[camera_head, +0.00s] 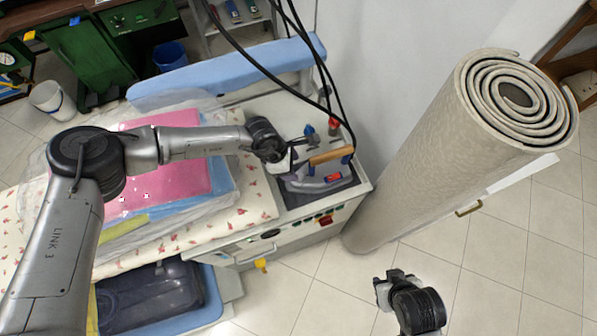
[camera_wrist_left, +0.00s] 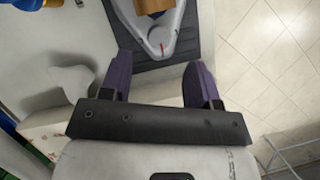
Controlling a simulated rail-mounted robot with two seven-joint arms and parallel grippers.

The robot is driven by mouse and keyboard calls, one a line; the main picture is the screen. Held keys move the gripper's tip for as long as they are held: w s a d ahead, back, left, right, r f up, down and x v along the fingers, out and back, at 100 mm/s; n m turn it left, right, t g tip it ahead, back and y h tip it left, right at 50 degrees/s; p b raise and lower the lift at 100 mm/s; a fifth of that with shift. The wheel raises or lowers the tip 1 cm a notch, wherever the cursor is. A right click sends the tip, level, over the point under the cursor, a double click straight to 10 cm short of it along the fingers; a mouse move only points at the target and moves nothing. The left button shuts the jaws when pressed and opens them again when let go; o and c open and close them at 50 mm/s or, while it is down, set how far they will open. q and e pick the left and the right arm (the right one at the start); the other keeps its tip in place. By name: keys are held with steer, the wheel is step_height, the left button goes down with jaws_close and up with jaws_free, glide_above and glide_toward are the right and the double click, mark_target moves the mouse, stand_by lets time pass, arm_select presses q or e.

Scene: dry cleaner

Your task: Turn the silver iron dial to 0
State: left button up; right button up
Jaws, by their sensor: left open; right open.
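The silver iron (camera_head: 312,184) rests on a dark pad on the ironing table's right end. It has a wooden handle (camera_head: 331,155) on top. In the left wrist view the iron (camera_wrist_left: 172,22) points toward my gripper, and a pale round dial (camera_wrist_left: 156,44) with a red mark beside it shows near its tip. My left gripper (camera_head: 287,154) is open and empty at the iron's left end; in the left wrist view its two dark fingers (camera_wrist_left: 162,70) are spread, with the dial between and just beyond them. The dial's numbers are too small to read. My right gripper (camera_head: 380,288) is open and empty over the floor.
The dark pad (camera_wrist_left: 200,50) lies under the iron. Black cables hang down behind the iron. A large rolled carpet (camera_head: 440,150) stands to the right. Pink folded cloth (camera_head: 165,165) in clear plastic lies on the patterned table cover at left. Tiled floor is clear in front.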

mark_target(299, 175)
arm_select(q)
steer(key=shift+x, duration=2.8)
steer(key=c, duration=0.9)
steer(key=shift+r+n+p, duration=0.2)
steer(key=shift+n+p, duration=0.2)
steer(key=shift+p, duration=0.25)
steer(key=n+t+p, duration=0.1)
steer(key=n+p, duration=0.2)
steer(key=p, duration=0.3)
steer(key=n+t+y+p, duration=0.1)
steer(key=n+t+p, duration=0.1)
steer(key=n+p, duration=0.2)
steer(key=shift+s+d+p, duration=0.1)
steer(key=shift+s+p, duration=0.05)
steer(key=shift+p, duration=1.3)
steer(key=shift+n+p, duration=0.7)
steer(key=shift+f, duration=0.15)
